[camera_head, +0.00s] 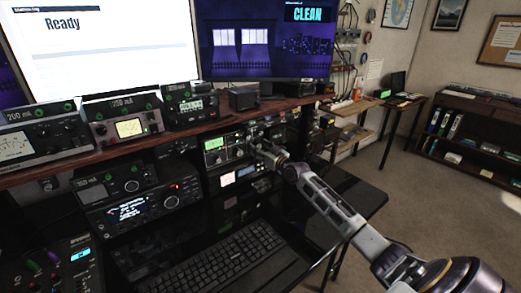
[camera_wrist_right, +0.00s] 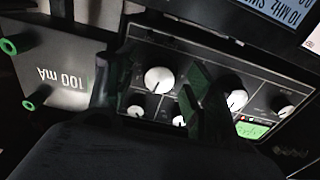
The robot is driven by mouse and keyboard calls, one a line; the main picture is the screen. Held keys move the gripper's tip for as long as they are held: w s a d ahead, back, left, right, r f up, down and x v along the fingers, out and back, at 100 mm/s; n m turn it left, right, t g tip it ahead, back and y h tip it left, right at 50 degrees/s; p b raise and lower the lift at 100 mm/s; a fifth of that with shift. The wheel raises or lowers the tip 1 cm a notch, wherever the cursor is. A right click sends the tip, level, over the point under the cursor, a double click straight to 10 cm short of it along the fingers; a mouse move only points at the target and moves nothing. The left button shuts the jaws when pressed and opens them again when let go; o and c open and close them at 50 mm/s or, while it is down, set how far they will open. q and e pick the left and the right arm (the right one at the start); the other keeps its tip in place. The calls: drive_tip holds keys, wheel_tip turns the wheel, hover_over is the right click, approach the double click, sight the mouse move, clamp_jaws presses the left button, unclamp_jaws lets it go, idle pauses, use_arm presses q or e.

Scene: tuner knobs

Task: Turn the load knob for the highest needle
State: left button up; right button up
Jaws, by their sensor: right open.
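The tuner (camera_head: 215,150) is a small dark box with a lit green meter, under the shelf in the head view. In the right wrist view its panel (camera_wrist_right: 205,72) shows tilted, with a large white knob (camera_wrist_right: 159,80), another white knob (camera_wrist_right: 237,100), smaller knobs and a green meter (camera_wrist_right: 252,130). I cannot read which knob is the load knob, nor the needle. My right gripper (camera_head: 262,142) is in front of the tuner's right side. My left gripper is out of view.
A wooden shelf (camera_head: 75,166) with several radios and meters runs above the tuner. A keyboard (camera_head: 225,265) lies on the dark desk below. A display reading "CLEAN" (camera_head: 307,14) hangs above.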

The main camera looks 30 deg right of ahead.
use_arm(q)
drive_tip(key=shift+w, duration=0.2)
use_arm(e)
drive_tip(key=c, duration=1)
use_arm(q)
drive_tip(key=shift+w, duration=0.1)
